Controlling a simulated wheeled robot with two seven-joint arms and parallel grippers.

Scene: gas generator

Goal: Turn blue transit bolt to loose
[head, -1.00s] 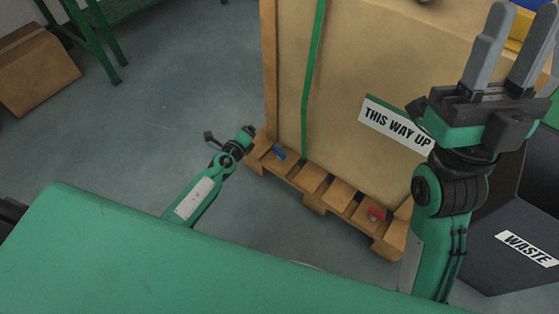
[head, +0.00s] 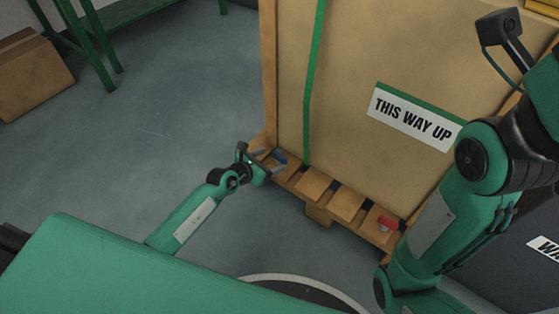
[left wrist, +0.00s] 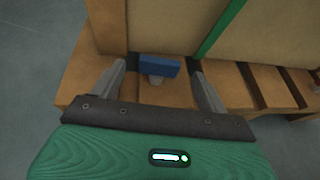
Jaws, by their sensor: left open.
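The blue transit bolt (head: 280,157) sits on the left end of the wooden pallet (head: 316,186), at the foot of the crate. In the left wrist view the bolt (left wrist: 158,66) shows as a blue bar on a short grey stem. My left gripper (head: 270,161) is open, with its fingers pointing at the bolt. In the left wrist view its fingertips (left wrist: 158,69) stand on either side of the bar, with gaps between. I cannot tell whether the fingers reach level with it. My right arm is raised at the right; its fingers are out of the head view.
The tall crate (head: 390,60) with a "THIS WAY UP" label (head: 413,117) and green strap (head: 314,70) stands on the pallet. A red bolt (head: 387,223) is at its right end. A dark waste bin (head: 500,250) is at right.

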